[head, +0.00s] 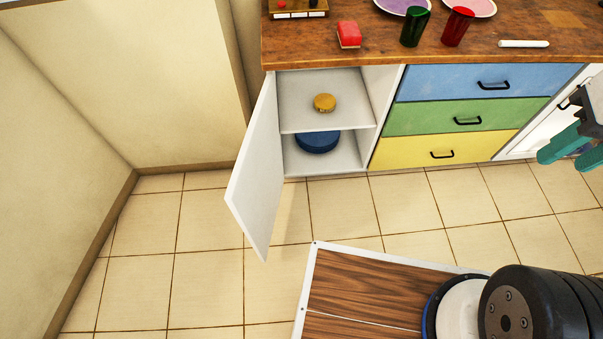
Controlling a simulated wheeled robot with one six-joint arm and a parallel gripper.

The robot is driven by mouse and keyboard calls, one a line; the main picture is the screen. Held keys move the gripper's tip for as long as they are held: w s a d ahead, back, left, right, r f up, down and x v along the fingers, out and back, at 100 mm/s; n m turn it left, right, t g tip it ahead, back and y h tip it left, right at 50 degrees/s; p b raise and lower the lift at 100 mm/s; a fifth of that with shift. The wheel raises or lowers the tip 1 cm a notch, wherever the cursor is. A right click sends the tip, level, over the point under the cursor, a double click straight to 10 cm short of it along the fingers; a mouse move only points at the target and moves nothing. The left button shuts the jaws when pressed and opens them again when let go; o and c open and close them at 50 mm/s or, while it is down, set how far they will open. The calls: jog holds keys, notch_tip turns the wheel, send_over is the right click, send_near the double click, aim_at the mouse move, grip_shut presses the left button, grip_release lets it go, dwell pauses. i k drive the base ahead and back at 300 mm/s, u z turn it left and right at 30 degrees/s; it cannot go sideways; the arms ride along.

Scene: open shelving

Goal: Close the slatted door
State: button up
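A white cabinet door (258,165) stands wide open at the left of the counter, swung out over the floor. Its visible face looks plain, and I cannot make out slats on it. Another white front (530,138) with a dark handle shows at the right edge, partly cut off and partly behind my arm. I cannot tell whether it is slatted or fully shut. My gripper (569,157), with teal fingers, is at the right edge in front of that white front, far from the open left door. Its fingers look apart, with nothing visible between them.
The open cabinet holds a yellow round item (324,102) on its shelf and a blue round item (318,142) below. Blue (440,83), green and yellow drawers are shut. Cups, plates and a red block (348,35) stand on the wooden counter (300,50). The tiled floor (215,225) is clear.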

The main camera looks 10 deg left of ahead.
aim_at(254, 193)
jog(key=z, duration=2.4)
jog(key=k, duration=1.6)
jog(key=u, duration=2.4)
jog(key=i, duration=0.45)
jog(key=z, duration=0.5)
jog(key=k, duration=1.25)
jog(key=i, duration=0.55)
jog(key=u, duration=0.45)
